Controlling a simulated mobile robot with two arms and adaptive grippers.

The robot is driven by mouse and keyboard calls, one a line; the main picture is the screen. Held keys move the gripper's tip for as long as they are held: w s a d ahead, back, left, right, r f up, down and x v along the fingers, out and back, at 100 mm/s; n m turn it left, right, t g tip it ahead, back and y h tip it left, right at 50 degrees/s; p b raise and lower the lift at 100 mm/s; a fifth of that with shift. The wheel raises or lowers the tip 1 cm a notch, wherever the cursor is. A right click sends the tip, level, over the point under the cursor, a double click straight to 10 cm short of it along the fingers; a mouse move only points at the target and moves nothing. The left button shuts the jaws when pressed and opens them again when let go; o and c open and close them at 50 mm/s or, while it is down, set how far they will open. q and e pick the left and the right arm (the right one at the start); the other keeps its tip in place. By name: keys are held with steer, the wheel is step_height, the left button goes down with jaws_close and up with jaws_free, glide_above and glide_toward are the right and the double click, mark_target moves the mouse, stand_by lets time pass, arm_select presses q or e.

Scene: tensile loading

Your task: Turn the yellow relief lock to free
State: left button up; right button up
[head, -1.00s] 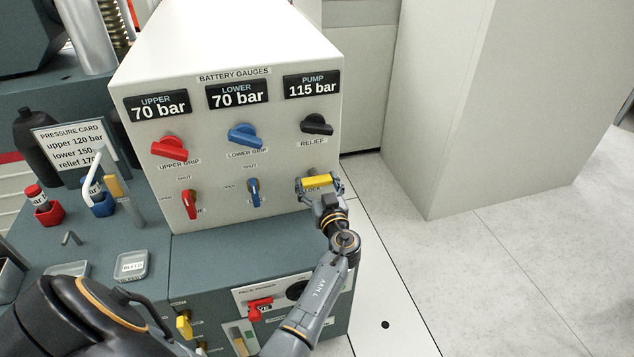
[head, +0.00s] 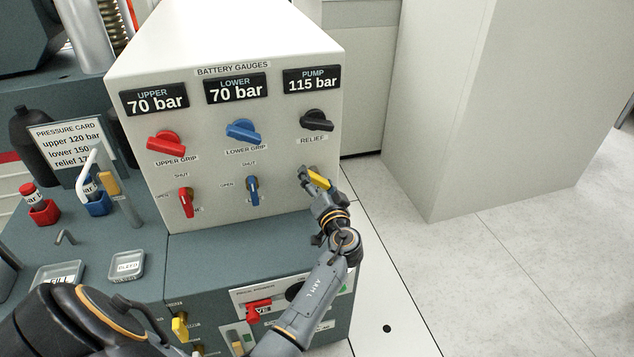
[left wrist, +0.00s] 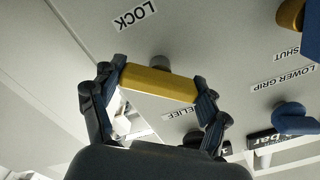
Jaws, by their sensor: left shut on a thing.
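The yellow relief lock (head: 319,179) is a small bar handle on the right of the white panel, below the black relief knob (head: 316,121). In the head view it is tilted, its right end lower. My left gripper (head: 317,187) is shut on it, one finger at each end. In the left wrist view the yellow lock (left wrist: 160,83) lies between the two fingers (left wrist: 157,92), with the LOCK label on the panel beside it. The gripper hides part of the lock and its labels in the head view. My right gripper is not in view.
The red valve (head: 186,202) and blue valve (head: 253,190) are left of the lock. Red (head: 166,142) and blue (head: 243,132) knobs sit above them. A pressure card (head: 68,145) stands at left. Open floor (head: 480,260) lies at right.

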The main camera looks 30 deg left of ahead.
arm_select(q)
steer(key=m, duration=0.2)
steer(key=shift+r+m, duration=0.25)
steer(key=shift+m, duration=0.15)
steer(key=shift+m+p, duration=0.4)
steer(key=shift+m, duration=0.5)
steer(key=m+p, duration=0.1)
steer(key=m, duration=0.2)
steer(key=shift+w+m+p, duration=0.1)
steer(key=shift+m+p, duration=0.3)
steer(key=shift+m, duration=0.6)
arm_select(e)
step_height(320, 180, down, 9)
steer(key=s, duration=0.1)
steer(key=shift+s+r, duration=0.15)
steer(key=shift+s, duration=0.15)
arm_select(q)
steer(key=o, duration=1.1)
steer(key=shift+f, duration=0.1)
steer(key=shift+o, duration=0.2)
steer(key=shift+f, duration=0.1)
